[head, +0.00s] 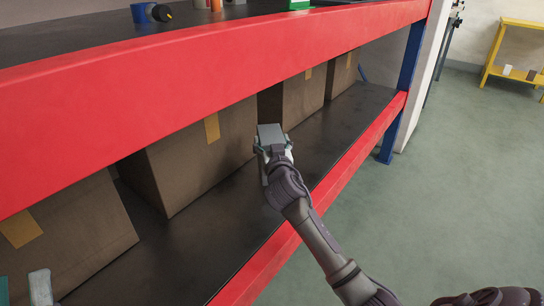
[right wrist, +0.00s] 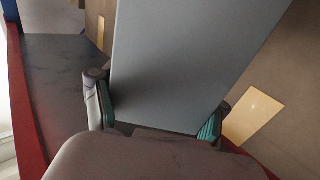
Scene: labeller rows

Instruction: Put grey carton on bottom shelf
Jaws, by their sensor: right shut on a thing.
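The grey carton (head: 270,133) is held in my right gripper (head: 272,150), which is shut on it with a finger on each side. In the right wrist view the grey carton (right wrist: 190,60) fills the middle, between the teal finger pads. The carton is over the dark lower shelf (head: 345,122), in front of the brown boxes; I cannot tell whether it touches the shelf. Two fingertips of my left gripper (head: 22,287) show at the lower left edge of the head view, apart, with nothing seen between them.
Large brown boxes (head: 205,160) with yellow labels stand along the back of the shelf. Red beams (head: 370,145) run along the shelf fronts. The upper shelf holds a blue container (head: 143,12) and other items. Bare shelf lies right of the carton.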

